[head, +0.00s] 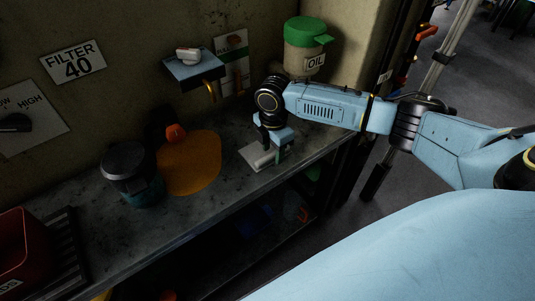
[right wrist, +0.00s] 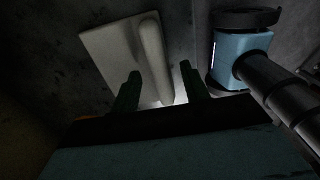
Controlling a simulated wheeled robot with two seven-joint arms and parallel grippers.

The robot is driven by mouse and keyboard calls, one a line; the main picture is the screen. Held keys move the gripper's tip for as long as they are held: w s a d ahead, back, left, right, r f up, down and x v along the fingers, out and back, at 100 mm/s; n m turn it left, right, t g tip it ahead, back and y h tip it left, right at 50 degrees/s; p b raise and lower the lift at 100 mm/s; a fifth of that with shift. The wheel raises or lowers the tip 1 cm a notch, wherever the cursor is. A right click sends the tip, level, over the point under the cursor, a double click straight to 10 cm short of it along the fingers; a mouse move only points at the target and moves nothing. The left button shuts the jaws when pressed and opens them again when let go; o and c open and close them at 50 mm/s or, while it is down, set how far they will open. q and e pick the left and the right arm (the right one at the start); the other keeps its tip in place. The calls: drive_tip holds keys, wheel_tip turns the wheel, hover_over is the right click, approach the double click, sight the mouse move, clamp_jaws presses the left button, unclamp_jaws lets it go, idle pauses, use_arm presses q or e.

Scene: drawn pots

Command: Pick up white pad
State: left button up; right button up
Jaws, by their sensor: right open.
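The white pad (head: 254,153) lies flat on the grey counter beneath my right gripper. It has a raised rounded ridge along it and also shows in the right wrist view (right wrist: 112,45). My right gripper (head: 271,157) is open over the pad in the head view and partly hides it. In the right wrist view its two dark fingers (right wrist: 160,85) are apart, on either side of the lower end of the ridge. I cannot tell whether they touch it. My left gripper is not in view.
A green-lidded oil container (head: 304,55) is behind my arm. A red bin (head: 22,250) is at the far left. A wall shelf (head: 192,68) juts out above.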

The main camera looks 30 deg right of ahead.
sight(273, 153)
drive_tip(key=shift+f, duration=0.3)
clamp_jaws()
drive_tip(key=shift+r, duration=0.1)
wheel_tip(273, 153, up, 10)
drive_tip(key=p, duration=0.1)
drive_tip(key=shift+p, duration=0.35)
